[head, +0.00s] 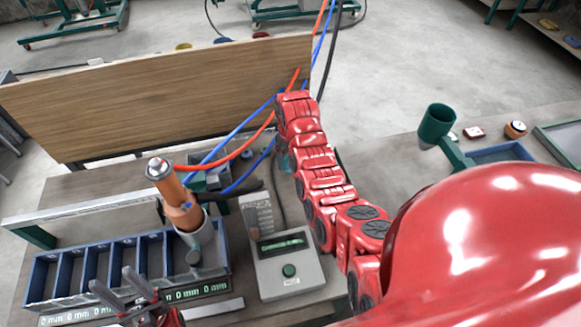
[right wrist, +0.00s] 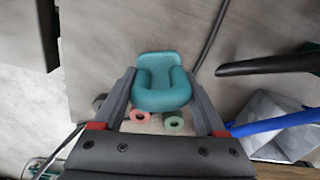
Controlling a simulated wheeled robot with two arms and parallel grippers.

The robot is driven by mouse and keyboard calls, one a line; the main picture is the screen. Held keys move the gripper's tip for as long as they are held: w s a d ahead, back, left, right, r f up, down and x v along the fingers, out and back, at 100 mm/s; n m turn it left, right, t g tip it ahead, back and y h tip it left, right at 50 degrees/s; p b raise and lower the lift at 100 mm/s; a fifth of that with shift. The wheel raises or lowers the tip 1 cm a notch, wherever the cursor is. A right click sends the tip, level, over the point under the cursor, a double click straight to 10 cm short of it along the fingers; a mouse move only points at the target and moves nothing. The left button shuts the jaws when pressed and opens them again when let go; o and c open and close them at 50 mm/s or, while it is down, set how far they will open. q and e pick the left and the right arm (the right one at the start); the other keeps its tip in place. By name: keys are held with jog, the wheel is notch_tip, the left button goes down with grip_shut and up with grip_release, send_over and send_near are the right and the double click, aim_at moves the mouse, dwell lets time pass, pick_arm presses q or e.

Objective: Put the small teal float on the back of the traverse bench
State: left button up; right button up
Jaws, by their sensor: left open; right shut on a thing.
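The small teal float (right wrist: 160,98) is a rounded teal piece between the fingers of my right gripper (right wrist: 156,78) in the right wrist view. The gripper is shut on it, above a grey-brown surface. In the head view a sliver of teal (head: 287,161) shows beside my red right arm, which hides the rest. My left gripper (head: 118,285) is open and empty at the lower left, in front of the blue compartment tray (head: 42,283). A bench top (head: 374,160) runs under these things; I cannot tell its name.
A wooden board (head: 170,95) stands along the back, with red and blue hoses near its right end. An orange-and-grey spray tool (head: 178,203) and a grey control box (head: 286,268) stand in front. Pink (right wrist: 140,115) and green (right wrist: 174,121) rings show near the float.

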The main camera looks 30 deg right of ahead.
jog(key=shift+w+d+f+p, duration=0.1)
jog(key=shift+w+f+p, duration=0.05)
jog(key=shift+f+p, duration=1.1)
jog(key=shift+f, duration=0.6)
jog(key=shift+f, duration=0.1)
jog(key=o, duration=1.4)
